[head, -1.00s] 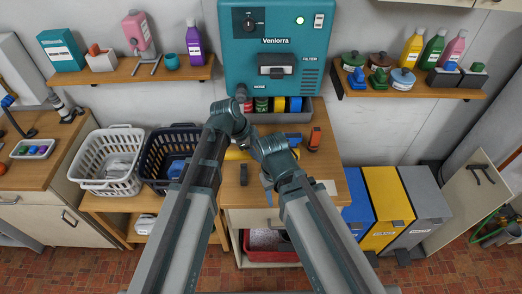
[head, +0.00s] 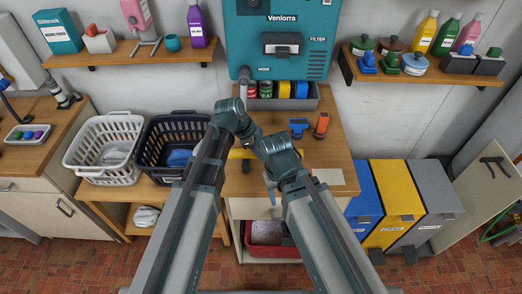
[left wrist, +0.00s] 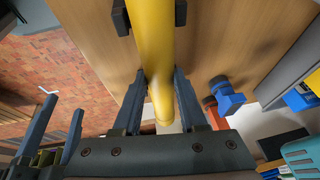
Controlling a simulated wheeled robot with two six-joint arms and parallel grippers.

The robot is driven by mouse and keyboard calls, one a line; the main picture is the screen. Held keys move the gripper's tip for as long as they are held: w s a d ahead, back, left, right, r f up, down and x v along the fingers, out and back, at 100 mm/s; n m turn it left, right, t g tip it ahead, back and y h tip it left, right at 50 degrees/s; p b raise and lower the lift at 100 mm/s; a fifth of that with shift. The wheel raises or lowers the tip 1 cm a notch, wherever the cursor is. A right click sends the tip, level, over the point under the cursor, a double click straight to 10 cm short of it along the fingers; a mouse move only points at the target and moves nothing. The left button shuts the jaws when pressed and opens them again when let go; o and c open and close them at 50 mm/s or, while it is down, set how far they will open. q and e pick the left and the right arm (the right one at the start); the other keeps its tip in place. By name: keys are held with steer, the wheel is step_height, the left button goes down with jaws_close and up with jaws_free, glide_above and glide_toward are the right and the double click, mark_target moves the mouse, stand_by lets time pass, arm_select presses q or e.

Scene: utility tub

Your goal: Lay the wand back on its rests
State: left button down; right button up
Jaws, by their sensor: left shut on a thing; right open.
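The wand is a yellow tube (left wrist: 155,50). In the left wrist view it runs between the fingers of my left gripper (left wrist: 160,95), which is shut on it. A dark rest (left wrist: 122,18) has prongs on both sides of the wand at the top of that view; whether the wand is seated in it I cannot tell. In the head view a short piece of the wand (head: 239,154) shows beside my arms, with a dark rest (head: 246,166) just in front; the remainder is hidden. My right gripper (head: 270,191) is open, apart from the wand at the bench front.
A blue item (head: 298,127) and an orange item (head: 321,125) stand on the wooden bench (head: 325,155) to the right. A grey bin of cans (head: 310,101) is at the back. A dark basket (head: 150,155) and a white basket (head: 85,165) stand left.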

arm_select(q)
steer(key=shift+f+b, duration=0.3)
steer(key=shift+f, duration=0.3)
steer(key=shift+c, duration=1.9)
jaws_free()
steer(key=shift+r, duration=0.2)
steer(key=p+v, duration=1.2)
steer(key=v, duration=0.1)
steer(key=shift+r+p, duration=0.2)
steer(key=shift+p, duration=0.15)
steer(key=shift+s+a, duration=0.1)
